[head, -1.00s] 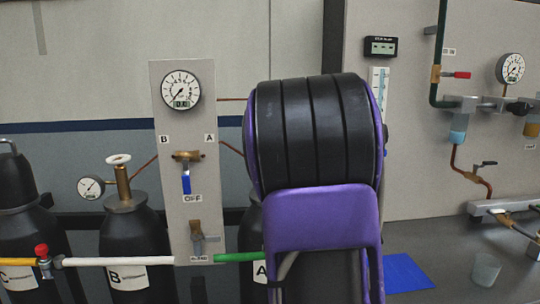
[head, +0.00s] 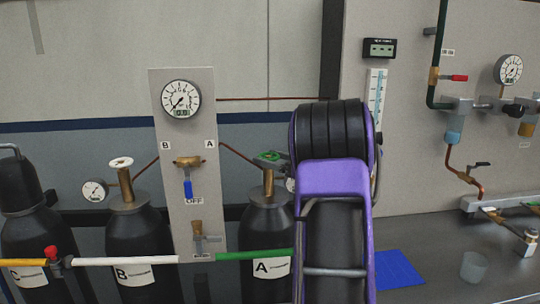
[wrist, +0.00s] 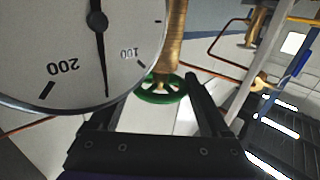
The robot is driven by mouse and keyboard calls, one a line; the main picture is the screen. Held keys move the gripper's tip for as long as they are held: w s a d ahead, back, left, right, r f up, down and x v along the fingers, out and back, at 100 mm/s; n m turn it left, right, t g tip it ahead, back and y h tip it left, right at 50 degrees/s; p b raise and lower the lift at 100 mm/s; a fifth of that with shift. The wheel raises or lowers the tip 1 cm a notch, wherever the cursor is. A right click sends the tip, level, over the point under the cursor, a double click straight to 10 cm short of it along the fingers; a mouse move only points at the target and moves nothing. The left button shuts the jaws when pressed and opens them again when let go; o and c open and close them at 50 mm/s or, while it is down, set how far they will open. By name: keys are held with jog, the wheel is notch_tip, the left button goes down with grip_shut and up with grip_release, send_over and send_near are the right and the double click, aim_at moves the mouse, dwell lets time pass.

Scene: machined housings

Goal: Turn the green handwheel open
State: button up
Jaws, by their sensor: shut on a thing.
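The green handwheel (head: 268,157) sits on the brass valve atop the black cylinder A (head: 266,222) in the head view. In the wrist view the handwheel (wrist: 162,90) lies between the two dark fingers of my gripper (wrist: 155,98), which is shut on its rim. The brass valve stem (wrist: 173,40) stands beyond it. A large gauge face (wrist: 85,45) fills the upper left of the wrist view, close by. In the head view my arm covers most of the gripper and the right side of cylinder A's top.
The grey panel (head: 187,110) with a gauge and a blue-handled valve (head: 188,187) stands left of cylinder A. Cylinder B (head: 140,235), with a white handwheel (head: 121,162), is further left. A bench (head: 440,250) is at the right.

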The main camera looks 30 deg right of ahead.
jog(key=shift+r, duration=0.1)
dwell(0.3)
jog(key=o, duration=1.2)
jog(key=v, duration=1.7)
jog(key=shift+d, duration=0.25)
